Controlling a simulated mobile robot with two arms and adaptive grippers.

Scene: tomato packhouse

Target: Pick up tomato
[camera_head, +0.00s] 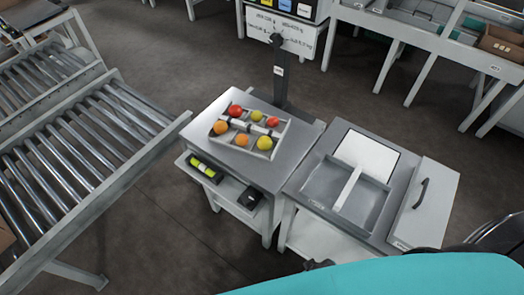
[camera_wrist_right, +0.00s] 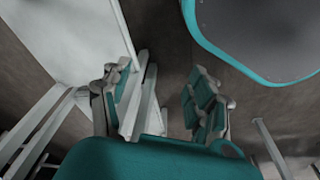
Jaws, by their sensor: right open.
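Several tomatoes sit in a light compartment tray (camera_head: 258,129) on the small grey table. The back row has a red tomato (camera_head: 235,111), a yellow tomato (camera_head: 256,115) and an orange-red tomato (camera_head: 272,122). The front row has an orange tomato (camera_head: 220,127), another orange tomato (camera_head: 242,140) and a yellow tomato (camera_head: 264,143). My right gripper (camera_wrist_right: 163,98) is open in the right wrist view, with nothing between its teal-padded fingers. No tomato shows in that view. My left gripper is not in view.
A grey table (camera_head: 218,160) carries the tray; its lower shelf holds a dark box with yellow-green items (camera_head: 203,168). Right of it stands a bench with a divided metal bin (camera_head: 322,184) and a handled lid (camera_head: 440,190). A roller conveyor (camera_head: 80,150) runs at left. A scale post (camera_head: 280,75) rises behind.

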